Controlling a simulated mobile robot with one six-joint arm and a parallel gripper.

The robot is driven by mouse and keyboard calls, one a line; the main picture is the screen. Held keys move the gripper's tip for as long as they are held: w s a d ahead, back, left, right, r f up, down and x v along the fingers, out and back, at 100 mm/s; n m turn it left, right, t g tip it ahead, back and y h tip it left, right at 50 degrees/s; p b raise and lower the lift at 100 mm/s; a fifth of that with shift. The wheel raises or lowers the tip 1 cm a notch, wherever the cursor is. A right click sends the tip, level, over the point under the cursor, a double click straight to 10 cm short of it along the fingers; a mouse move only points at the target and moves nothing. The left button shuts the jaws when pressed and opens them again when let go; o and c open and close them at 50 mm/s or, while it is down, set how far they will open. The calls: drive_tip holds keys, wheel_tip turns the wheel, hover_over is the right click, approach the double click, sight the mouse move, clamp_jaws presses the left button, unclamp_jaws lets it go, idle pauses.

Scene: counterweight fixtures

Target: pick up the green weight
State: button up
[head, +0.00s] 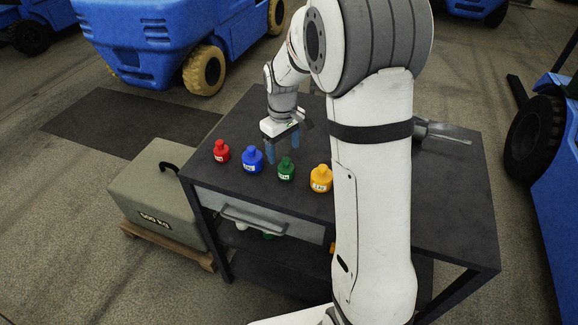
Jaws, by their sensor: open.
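The green weight (286,170) stands upright on the dark table (420,200), a small bottle-shaped piece with a pale label. It is between the blue weight (252,160) and the yellow weight (321,179). The red weight (221,152) stands at the left end of the row. My gripper (276,157) points down with its two blue fingers apart, behind the green weight in this view. It is open and holds nothing. Whether the fingers touch the table cannot be told.
My arm hides the table's middle. A drawer (262,217) is under the front edge. A grey 500 kg block (158,199) sits on a pallet to the left. A metal tool (442,132) lies at the back right.

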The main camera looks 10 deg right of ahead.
sight(285, 159)
drive_tip(key=f, duration=0.3)
drive_tip(key=f+p, duration=0.1)
drive_tip(key=f, duration=0.3)
drive_tip(key=shift+s+d+f, duration=0.15)
drive_tip(key=shift+s+d, duration=0.05)
drive_tip(key=c, duration=1.4)
drive_tip(key=shift+c, duration=0.2)
